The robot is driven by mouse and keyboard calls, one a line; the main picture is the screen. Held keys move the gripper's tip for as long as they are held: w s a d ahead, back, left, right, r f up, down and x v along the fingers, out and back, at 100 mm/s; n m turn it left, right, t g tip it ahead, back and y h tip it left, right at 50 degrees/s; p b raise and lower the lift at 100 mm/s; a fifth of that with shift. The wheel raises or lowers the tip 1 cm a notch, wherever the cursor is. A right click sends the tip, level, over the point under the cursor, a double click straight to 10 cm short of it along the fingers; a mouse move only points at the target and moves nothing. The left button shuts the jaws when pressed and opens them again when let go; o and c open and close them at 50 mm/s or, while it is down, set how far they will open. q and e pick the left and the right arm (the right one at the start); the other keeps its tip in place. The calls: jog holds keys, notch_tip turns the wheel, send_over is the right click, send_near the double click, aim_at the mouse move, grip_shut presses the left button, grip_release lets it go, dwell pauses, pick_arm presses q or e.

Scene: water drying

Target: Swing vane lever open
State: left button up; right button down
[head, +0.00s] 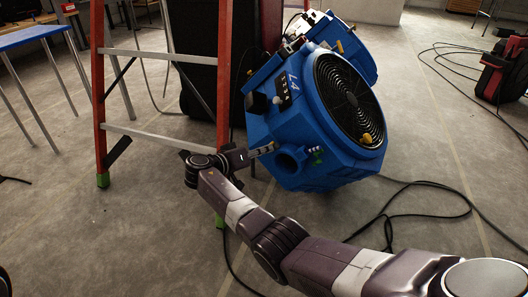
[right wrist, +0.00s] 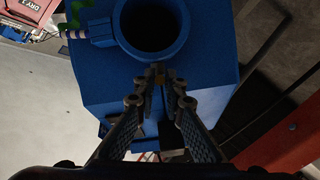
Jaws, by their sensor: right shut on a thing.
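The blue air mover (head: 275,130) has a round black fan grille (head: 350,97) and an open round port (head: 288,161) low on its near side. My right gripper (head: 268,149) reaches the body just left of this port. In the right wrist view the dark port (right wrist: 150,22) lies just beyond my right fingertips (right wrist: 160,77). They are closed together on a small part at the port's lower rim, which I take to be the vane lever. The fingers mostly hide it, so its angle cannot be told.
An orange stepladder (head: 97,85) stands left of the machine, close to my right arm. A blue table (head: 30,36) is at far left. A black cable (head: 425,185) lies on the floor at right, near a red and black case (head: 503,68). Open floor lies at left.

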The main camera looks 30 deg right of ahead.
jog(key=shift+f, duration=0.1)
jog(key=c, duration=2.3)
grip_release()
jog(key=v, duration=1.2)
jog(key=shift+w, duration=0.1)
